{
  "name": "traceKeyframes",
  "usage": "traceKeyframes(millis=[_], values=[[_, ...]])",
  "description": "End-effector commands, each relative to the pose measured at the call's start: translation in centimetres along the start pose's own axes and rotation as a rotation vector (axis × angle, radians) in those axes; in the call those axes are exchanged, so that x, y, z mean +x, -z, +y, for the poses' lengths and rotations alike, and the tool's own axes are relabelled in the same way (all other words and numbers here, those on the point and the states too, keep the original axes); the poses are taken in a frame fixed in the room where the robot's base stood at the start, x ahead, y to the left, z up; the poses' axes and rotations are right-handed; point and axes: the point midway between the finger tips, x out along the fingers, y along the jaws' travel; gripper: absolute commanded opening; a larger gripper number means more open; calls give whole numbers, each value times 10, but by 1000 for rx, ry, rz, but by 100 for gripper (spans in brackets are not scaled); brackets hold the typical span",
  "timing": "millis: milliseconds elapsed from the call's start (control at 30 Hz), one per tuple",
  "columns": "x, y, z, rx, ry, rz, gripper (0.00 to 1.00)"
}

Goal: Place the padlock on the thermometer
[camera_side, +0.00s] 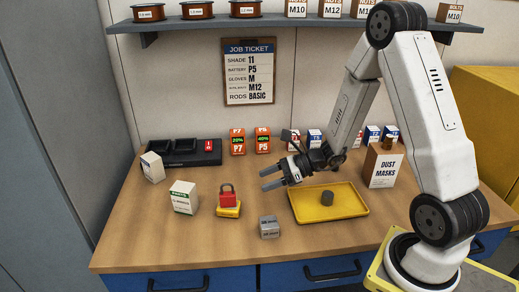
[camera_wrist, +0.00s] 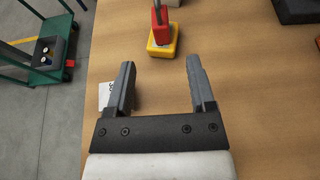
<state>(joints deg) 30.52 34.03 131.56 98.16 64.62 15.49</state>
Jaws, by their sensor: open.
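The red padlock (camera_side: 227,197) stands upright, shackle up, on top of a low yellow item (camera_side: 228,211) at the middle left of the bench. The yellow item appears to be the thermometer, but its markings are too small to read. In the wrist view the padlock (camera_wrist: 160,23) also rests on the yellow item (camera_wrist: 162,45), just beyond the fingertips. My gripper (camera_side: 266,179) is open and empty, above the bench, to the right of the padlock and apart from it. Its two fingers (camera_wrist: 160,65) show spread with bare bench between them.
A yellow tray (camera_side: 354,210) holding a dark cylinder (camera_side: 327,198) lies right of the padlock. A grey block (camera_side: 269,228) sits in front. A white-green box (camera_side: 184,198) stands left. A dust masks box (camera_side: 383,167), a black charger (camera_side: 184,153) and several small boxes stand behind.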

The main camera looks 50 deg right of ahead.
Motion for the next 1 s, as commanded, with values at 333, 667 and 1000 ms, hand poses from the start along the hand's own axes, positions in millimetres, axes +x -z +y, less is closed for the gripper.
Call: traceKeyframes(millis=[333,667,1000], values=[[0,0,0,0,0,0,70],[1,-1,5,-21,-24,14,70],[4,2,61,-301,-285,186,70]])
